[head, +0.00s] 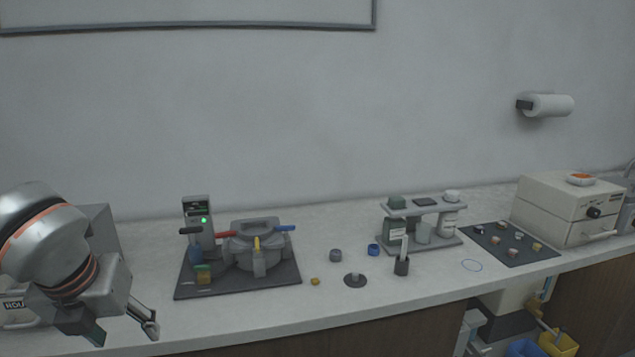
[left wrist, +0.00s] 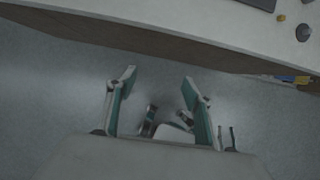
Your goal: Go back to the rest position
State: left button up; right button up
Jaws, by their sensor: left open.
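My left gripper (head: 124,331) is at the lower left of the head view, over the front left part of the counter, its two fingers spread apart. In the left wrist view its fingers (left wrist: 157,92) are wide apart with nothing between them but the floor and some dark, out-of-focus parts lower down. The counter's front edge (left wrist: 150,45) crosses above the fingertips in that view. My right gripper does not show in the head view.
The mounting press (head: 258,245) stands on a dark mat right of my left gripper. Small rings and a pot (head: 401,266) stand mid-counter. A bottle rack (head: 421,212), a sample mat (head: 510,246) and a beige box (head: 566,209) are farther right. Bins (head: 558,342) sit below.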

pick_arm(q)
jog(key=s+d+f+m+g+h, duration=0.2)
jog(key=s+d+f+h, duration=0.1)
jog(key=d, duration=0.4)
jog(key=s+d+f+m+g+h, duration=0.2)
jog(key=s+d, duration=0.1)
jog(key=d, duration=0.4)
jog(key=s+d+f+m+g+h, duration=0.2)
jog(key=s+d+f+h, duration=0.15)
jog(key=d, duration=0.25)
jog(key=s+d+r+n+h, duration=0.2)
jog(key=d+r+n+h, duration=0.1)
jog(key=d+r+h, duration=0.8)
jog(key=w+a+f+n+t+h, duration=0.2)
jog(key=w+a+f+n+t, duration=0.1)
jog(key=w+n+t, duration=0.75)
jog(key=w+a+f+n+t+y, duration=0.3)
jog(key=a+f+n+t+y, duration=0.6)
jog(key=f+n, duration=0.45)
jog(key=s+a+f+n+g+y, duration=0.2)
jog(key=s+a+f+y, duration=0.1)
jog(key=f, duration=0.6)
jog(key=s+a+f+n+g+y, duration=0.2)
jog(key=s+f, duration=0.4)
jog(key=f, duration=0.3)
jog(key=s+a+f+n+g+y, duration=0.3)
jog(key=s+f+n+y, duration=0.1)
jog(key=f, duration=0.5)
jog(key=shift+s+a, duration=0.35)
jog(key=shift+s, duration=0.05)
